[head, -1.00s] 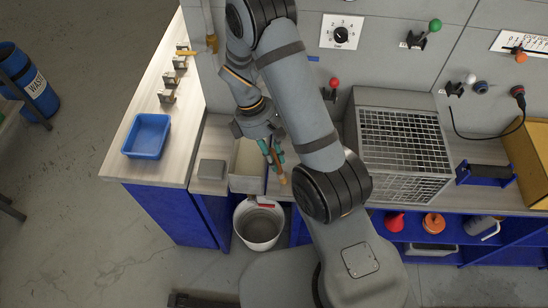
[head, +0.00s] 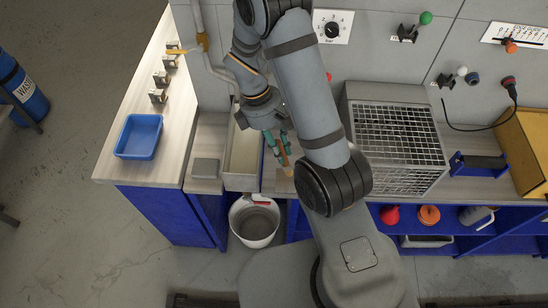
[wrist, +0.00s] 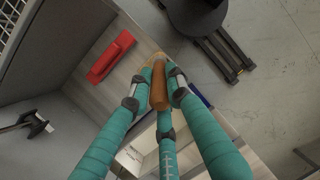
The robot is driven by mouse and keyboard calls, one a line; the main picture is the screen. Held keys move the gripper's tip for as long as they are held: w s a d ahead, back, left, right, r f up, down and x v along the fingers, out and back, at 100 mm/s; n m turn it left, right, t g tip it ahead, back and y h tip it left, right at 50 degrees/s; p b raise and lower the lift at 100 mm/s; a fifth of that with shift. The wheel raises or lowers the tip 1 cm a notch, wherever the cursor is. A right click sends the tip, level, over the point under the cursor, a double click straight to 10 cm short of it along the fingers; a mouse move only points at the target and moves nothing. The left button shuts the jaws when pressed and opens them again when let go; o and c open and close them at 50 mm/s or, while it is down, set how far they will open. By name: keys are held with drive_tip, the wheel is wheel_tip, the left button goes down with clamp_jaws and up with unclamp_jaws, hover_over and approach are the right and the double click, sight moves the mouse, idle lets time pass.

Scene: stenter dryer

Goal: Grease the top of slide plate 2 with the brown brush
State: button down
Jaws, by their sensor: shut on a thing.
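My gripper (head: 279,146) has teal fingers and is shut on the brown brush (head: 284,159). It holds the brush over the front of the bench, just right of a long pale tray. In the wrist view the brush's brown handle (wrist: 159,92) sits between the fingertips (wrist: 159,80); its far end is largely hidden. Several small blocks with metal tops (head: 161,78) stand in a row on the left bench, apart from my gripper. They may be the slide plates; I cannot read numbers to tell which is plate 2.
A blue tray (head: 139,136) lies on the left bench. The pale tray (head: 243,158) and a grey block (head: 205,168) lie nearer. A white bucket (head: 254,222) stands below. A wire cage (head: 398,134) is to the right. A red object (wrist: 111,57) shows in the wrist view.

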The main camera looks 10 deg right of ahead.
drive_tip(key=shift+s+d+r, duration=0.25)
drive_tip(key=shift+d+r, duration=0.05)
drive_tip(key=shift+d, duration=0.3)
drive_tip(key=shift+s+d+r, duration=0.2)
drive_tip(key=shift+d+r, duration=0.1)
drive_tip(key=shift+d, duration=0.3)
wheel_tip(320, 180, down, 5)
drive_tip(key=b, duration=0.5)
drive_tip(key=shift+a+r, duration=0.1)
drive_tip(key=shift+w+r, duration=0.1)
drive_tip(key=shift+r, duration=0.05)
